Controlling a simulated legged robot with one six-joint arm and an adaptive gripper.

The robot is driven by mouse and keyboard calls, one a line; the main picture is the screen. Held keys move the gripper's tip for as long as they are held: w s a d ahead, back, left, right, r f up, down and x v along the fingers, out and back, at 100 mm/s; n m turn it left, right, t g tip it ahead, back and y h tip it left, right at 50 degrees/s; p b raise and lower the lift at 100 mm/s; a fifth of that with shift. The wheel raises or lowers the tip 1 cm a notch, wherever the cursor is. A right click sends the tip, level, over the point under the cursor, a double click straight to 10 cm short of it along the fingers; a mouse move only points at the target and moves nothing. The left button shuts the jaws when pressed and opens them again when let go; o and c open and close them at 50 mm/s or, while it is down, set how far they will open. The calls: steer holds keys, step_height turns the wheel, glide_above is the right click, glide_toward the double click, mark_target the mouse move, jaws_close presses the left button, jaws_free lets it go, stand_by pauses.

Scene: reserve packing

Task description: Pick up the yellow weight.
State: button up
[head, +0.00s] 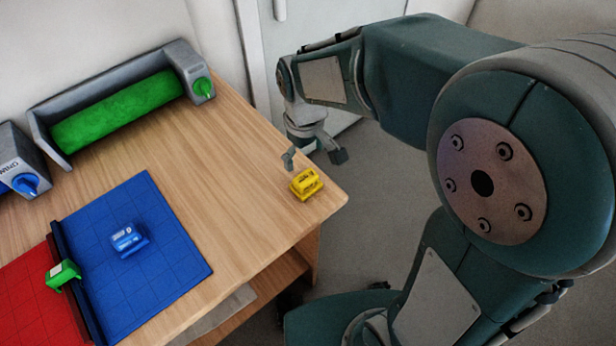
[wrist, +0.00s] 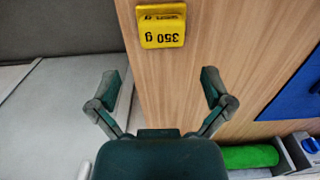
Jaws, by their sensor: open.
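The yellow weight (head: 306,184) sits on the wooden table near its right corner. In the wrist view the yellow weight (wrist: 161,26) shows at the top, with "350 g" on it upside down. My gripper (head: 314,156) is open and empty, above and just behind the weight at the table's right edge. In the wrist view my gripper (wrist: 161,88) has its two fingers spread wide, and the weight lies beyond the fingertips, not between them.
A blue weight (head: 129,239) stands on a blue mat (head: 175,262). A green weight (head: 62,275) is by the dark divider (head: 78,280) next to a red mat (head: 30,300). A grey holder with a green roll (head: 118,112) stands at the back. Bare table surrounds the yellow weight.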

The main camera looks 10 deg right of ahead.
mark_target(305, 176)
step_height(305, 176, down, 8)
steer(key=shift+s+a+r, duration=0.1)
steer(key=shift+s, duration=0.05)
steer(key=c, duration=1.2)
